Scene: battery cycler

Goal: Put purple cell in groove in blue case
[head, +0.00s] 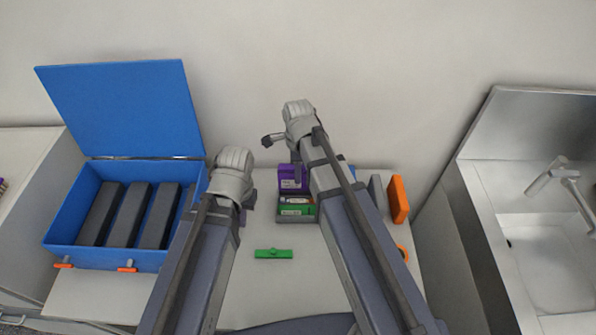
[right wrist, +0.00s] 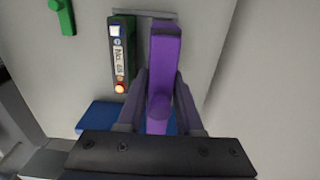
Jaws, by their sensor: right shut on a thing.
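The purple cell (head: 289,184) is between the fingers of my right gripper (head: 296,172), which is shut on it. In the right wrist view the purple cell (right wrist: 163,60) stands between the two fingers (right wrist: 160,105). It is beside the green unit, at the back of the grey holder; I cannot tell whether it touches the holder. The blue case (head: 110,258) is open at the left, with dark grey bars inside and gaps between them. My left gripper (head: 249,200) is just right of the case; its fingers are mostly hidden by the wrist.
A green piece (head: 273,254) lies in front. An orange block (head: 398,200) stands right. A sink (head: 555,260) is far right. The blue lid (head: 125,108) stands up behind the case.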

